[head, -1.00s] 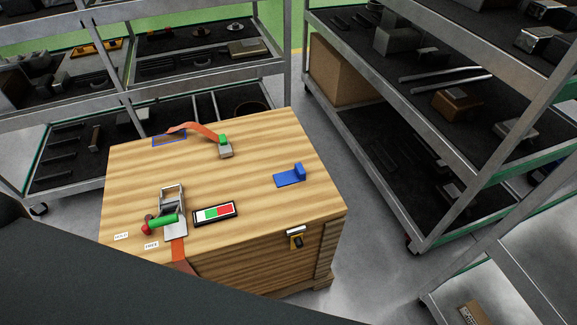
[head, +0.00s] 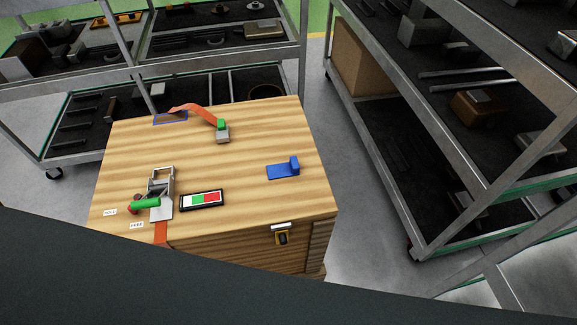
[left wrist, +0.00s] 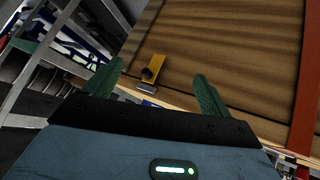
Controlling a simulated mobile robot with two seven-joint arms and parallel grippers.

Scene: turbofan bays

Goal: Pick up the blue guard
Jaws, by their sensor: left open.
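The blue guard (head: 284,169) lies on the right part of the wooden crate's top (head: 240,180) in the head view. It has a flat plate with a raised block at its right end. My left gripper (left wrist: 160,78) shows in the left wrist view, with its two green fingers apart and nothing between them. It faces the crate's wooden side, where a yellow and black latch (left wrist: 154,70) shows beyond the fingers. The latch also shows in the head view (head: 282,236). Neither gripper shows in the head view.
On the crate top are a ratchet buckle with a green handle (head: 147,205), a green and red indicator (head: 201,200), an orange strap (head: 196,111) with a grey end fitting (head: 222,136), and a blue outlined rectangle (head: 170,118). Metal shelving (head: 440,185) stands right and behind, across bare floor.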

